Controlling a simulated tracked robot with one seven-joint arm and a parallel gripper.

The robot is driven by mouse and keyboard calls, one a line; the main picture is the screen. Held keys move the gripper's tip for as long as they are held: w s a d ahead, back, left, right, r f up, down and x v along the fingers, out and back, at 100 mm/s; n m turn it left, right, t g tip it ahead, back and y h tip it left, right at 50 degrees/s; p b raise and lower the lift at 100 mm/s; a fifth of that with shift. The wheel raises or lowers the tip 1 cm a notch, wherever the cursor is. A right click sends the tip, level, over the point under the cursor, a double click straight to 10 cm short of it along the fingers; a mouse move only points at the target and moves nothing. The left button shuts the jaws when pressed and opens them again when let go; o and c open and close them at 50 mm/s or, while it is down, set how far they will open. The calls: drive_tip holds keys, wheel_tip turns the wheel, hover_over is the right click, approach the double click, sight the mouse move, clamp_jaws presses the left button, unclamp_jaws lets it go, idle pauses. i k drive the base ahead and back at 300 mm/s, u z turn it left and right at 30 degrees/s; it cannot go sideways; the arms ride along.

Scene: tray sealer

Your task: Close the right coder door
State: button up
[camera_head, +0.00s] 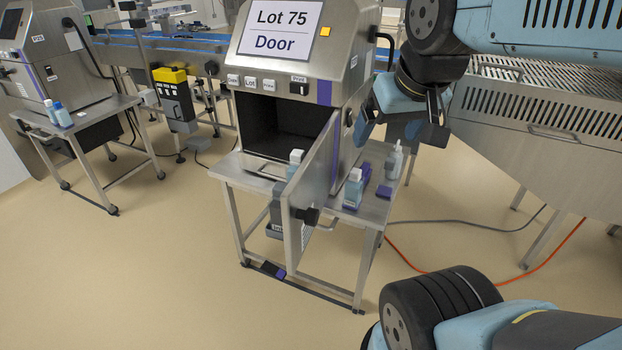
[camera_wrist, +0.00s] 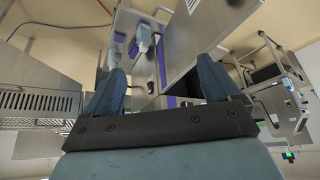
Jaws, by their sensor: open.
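The right coder (camera_head: 300,60) is a steel box with a screen reading "Lot 75 Door". Its door (camera_head: 318,170) stands wide open, swung out towards me from the right side of the dark opening (camera_head: 283,125). A black knob (camera_head: 306,215) sits low near the door's free edge. My gripper (camera_head: 390,128) is to the right of the coder, above and behind the door, apart from the knob. In the wrist view my gripper (camera_wrist: 162,75) has its two blue fingers spread with nothing between them. A grey panel (camera_wrist: 205,40) beyond them seems to be the door.
Bottles (camera_head: 354,188) stand on the coder's steel stand (camera_head: 378,208), to the right of the door. A slotted steel machine (camera_head: 545,130) is at the right. Another coder (camera_head: 38,60) stands at the far left. Cables (camera_head: 430,265) cross the floor; the floor in front is clear.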

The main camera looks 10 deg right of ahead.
sight(303, 200)
drive_tip(key=z, duration=0.6)
drive_tip(key=k, duration=1.45)
drive_tip(key=u, duration=0.6)
drive_tip(key=i, duration=0.5)
drive_tip(key=z, duration=0.05)
